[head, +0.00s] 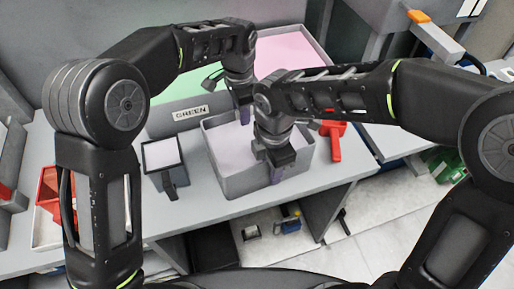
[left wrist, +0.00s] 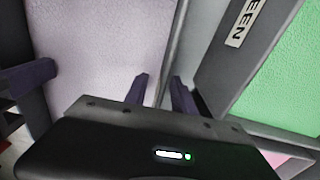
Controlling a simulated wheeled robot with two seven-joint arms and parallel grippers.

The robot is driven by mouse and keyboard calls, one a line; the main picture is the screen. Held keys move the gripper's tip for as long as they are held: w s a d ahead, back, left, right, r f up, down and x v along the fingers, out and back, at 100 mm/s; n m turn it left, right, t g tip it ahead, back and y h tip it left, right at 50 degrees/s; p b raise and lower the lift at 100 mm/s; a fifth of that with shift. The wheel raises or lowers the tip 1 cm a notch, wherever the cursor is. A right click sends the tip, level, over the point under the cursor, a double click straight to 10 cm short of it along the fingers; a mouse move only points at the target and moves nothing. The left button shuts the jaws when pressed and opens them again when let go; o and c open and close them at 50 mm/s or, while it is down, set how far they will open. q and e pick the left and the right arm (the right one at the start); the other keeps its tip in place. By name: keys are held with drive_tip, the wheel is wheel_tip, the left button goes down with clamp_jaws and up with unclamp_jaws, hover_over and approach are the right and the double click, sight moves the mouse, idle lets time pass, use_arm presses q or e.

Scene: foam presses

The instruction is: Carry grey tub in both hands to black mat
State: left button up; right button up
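The grey tub (head: 223,182) stands on the grey table, with a pale lilac inside; its inside also shows in the left wrist view (left wrist: 95,45). My left gripper (head: 244,116) is at the tub's far wall. In the left wrist view its fingers (left wrist: 160,92) stand apart, one on each side of that wall. My right gripper (head: 277,172) is at the near wall, with a purple finger outside it. A purple finger of it also shows at the left of the left wrist view (left wrist: 32,73). Its grip is partly hidden. I cannot make out a black mat.
A grey bin labelled GREEN (head: 172,120) stands right behind the tub, and a pink-floored bin (head: 290,50) beyond it. A red tool (head: 335,142) lies to the right.

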use_arm(q)
drive_tip(key=shift+f, duration=0.15)
use_arm(e)
drive_tip(key=shift+f, duration=0.1)
use_arm(q)
drive_tip(key=shift+c, duration=0.3)
use_arm(e)
drive_tip(key=shift+c, duration=0.3)
use_arm(q)
clamp_jaws()
use_arm(e)
clamp_jaws()
idle(0.4)
